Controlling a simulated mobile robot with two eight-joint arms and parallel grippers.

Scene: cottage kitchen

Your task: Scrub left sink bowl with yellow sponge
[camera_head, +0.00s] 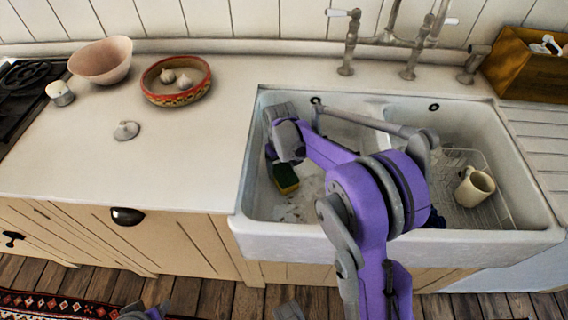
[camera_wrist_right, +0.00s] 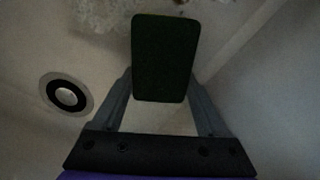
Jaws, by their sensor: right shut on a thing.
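The yellow sponge (camera_head: 286,181) has a dark green pad and is down inside the left sink bowl (camera_head: 243,190), near its left wall. My right gripper (camera_head: 276,158) reaches down into that bowl and is shut on the sponge. In the right wrist view, the sponge's dark green face (camera_wrist_right: 165,58) sits between the two fingers (camera_wrist_right: 160,92). Pale brownish grime marks the bowl floor (camera_head: 296,208). My right arm hides much of the bowl. Only small parts of my left arm show at the bottom edge, and its jaw is unclear.
The right bowl holds a wire rack (camera_head: 490,208) with a cream mug (camera_head: 474,187). A tap (camera_head: 409,62) stands behind the sink. A pink bowl (camera_head: 101,61), a patterned dish (camera_head: 151,90) with garlic and a small lid (camera_head: 126,131) sit on the left counter. A drain (camera_wrist_right: 66,95) lies left of the gripper.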

